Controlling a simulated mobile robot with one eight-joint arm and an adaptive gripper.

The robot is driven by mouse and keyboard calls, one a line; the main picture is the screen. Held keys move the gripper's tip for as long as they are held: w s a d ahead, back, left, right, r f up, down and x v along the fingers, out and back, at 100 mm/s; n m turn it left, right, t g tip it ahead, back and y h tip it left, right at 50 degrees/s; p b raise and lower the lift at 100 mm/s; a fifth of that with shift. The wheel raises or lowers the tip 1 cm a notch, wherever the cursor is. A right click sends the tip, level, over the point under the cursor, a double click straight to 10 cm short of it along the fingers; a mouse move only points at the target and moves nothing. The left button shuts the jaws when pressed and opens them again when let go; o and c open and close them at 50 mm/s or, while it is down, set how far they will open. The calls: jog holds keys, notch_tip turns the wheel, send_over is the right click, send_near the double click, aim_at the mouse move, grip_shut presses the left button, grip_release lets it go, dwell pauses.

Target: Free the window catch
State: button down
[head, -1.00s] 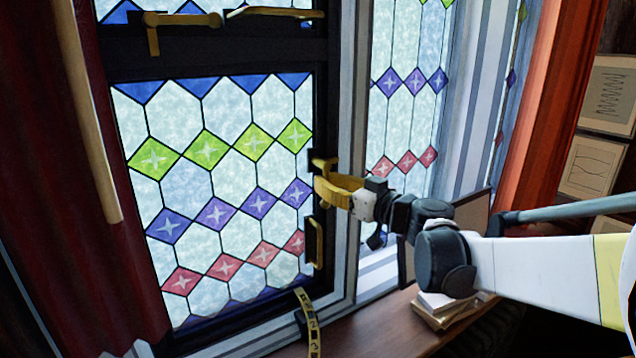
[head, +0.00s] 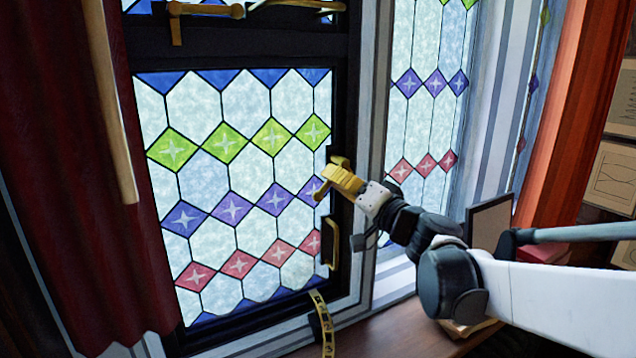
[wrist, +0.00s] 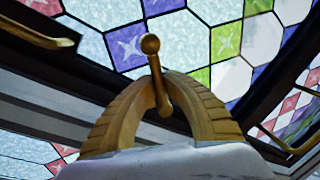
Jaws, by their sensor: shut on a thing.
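The window catch (head: 341,161) is a small brass lever on the dark right-hand frame of the stained-glass window (head: 205,181). In the head view it is mostly hidden by my yellow gripper fingers (head: 343,178). In the wrist view the catch is a brass bar with a ball end (wrist: 151,44). My two curved, ribbed fingers (wrist: 160,92) close on the bar from both sides, and the ball stands clear above them. My gripper is shut on the catch, with its wrist slanting down to the right. The catch's base on the frame is hidden.
A brass handle (head: 330,243) is on the frame below the catch. More brass fittings (head: 205,11) are on the upper rail. A yellow marked strip (head: 322,322) hangs over the sill. A dark red curtain (head: 75,200) is at left. A framed panel (head: 489,222) stands at right.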

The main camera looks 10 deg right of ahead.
jog(key=m, duration=0.3)
jog(key=r+m+t+h, duration=0.1)
jog(key=m, duration=0.1)
jog(key=shift+s+a, duration=0.15)
jog(key=shift+a, duration=0.25)
jog(key=shift+a+r+m+h, duration=0.1)
jog(key=shift+r+m+h, duration=0.2)
jog(key=shift+m, duration=0.85)
jog(key=shift+r+m+h, duration=0.2)
jog(key=shift+r+m, duration=0.15)
jog(key=shift+m, duration=0.8)
jog(key=shift+t, duration=0.3)
jog(key=c, duration=1.4)
grip_release()
jog(key=shift+c, duration=0.2)
jog(key=v, duration=1.2)
